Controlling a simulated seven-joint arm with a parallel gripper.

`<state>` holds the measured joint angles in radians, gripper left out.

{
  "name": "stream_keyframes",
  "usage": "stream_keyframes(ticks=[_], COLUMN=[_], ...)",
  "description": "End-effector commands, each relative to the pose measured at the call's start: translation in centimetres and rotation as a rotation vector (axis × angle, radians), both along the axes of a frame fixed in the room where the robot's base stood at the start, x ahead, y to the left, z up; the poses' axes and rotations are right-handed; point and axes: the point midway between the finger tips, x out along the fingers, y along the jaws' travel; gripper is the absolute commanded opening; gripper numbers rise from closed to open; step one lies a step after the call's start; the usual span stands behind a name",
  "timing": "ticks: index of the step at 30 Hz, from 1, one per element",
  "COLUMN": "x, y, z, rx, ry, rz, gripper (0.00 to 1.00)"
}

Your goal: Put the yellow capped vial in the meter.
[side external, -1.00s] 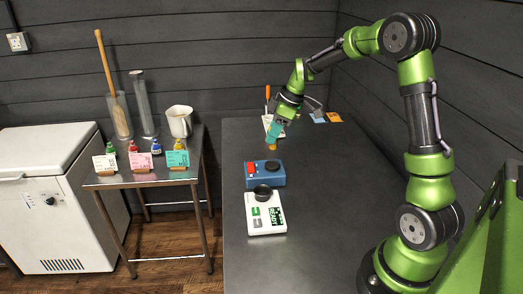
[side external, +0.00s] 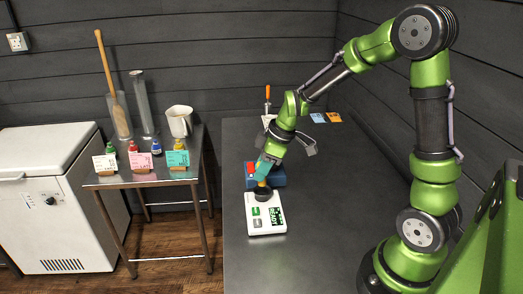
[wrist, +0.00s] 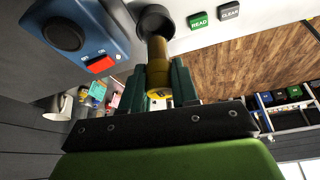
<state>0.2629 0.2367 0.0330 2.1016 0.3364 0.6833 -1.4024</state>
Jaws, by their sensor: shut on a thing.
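The yellow capped vial (wrist: 158,68) is between the two fingers of my gripper (wrist: 159,88), which is shut on it. Its yellow cap faces the wrist camera and its far end points at the black round well (wrist: 155,18) of the white meter (side external: 266,222). In the side view the vial's yellow part (side external: 262,184) shows right at the well, below my gripper (side external: 263,170). I cannot tell whether the vial's end is inside the well or just above it. The meter has green READ (wrist: 198,21) and black CLEAR buttons.
A blue device (side external: 279,176) with a red switch and a black round top stands close behind the meter, partly hidden by my gripper. A steel side table (side external: 145,178) holds small bottles, cards and a jug. The dark bench right of the meter is clear.

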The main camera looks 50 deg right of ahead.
Motion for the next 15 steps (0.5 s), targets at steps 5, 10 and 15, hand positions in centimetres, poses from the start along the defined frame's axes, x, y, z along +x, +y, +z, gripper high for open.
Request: stream_keyframes(ticks=[5,10,15], x=[-0.1,0.0,0.0], y=[0.0,0.0,0.0], z=[-2.8,-3.6,-3.6], rx=[0.001,-0.001,-0.001], ry=[0.006,0.001,0.001], rz=[0.0,0.0,0.0], gripper=[0.04,0.03,0.03])
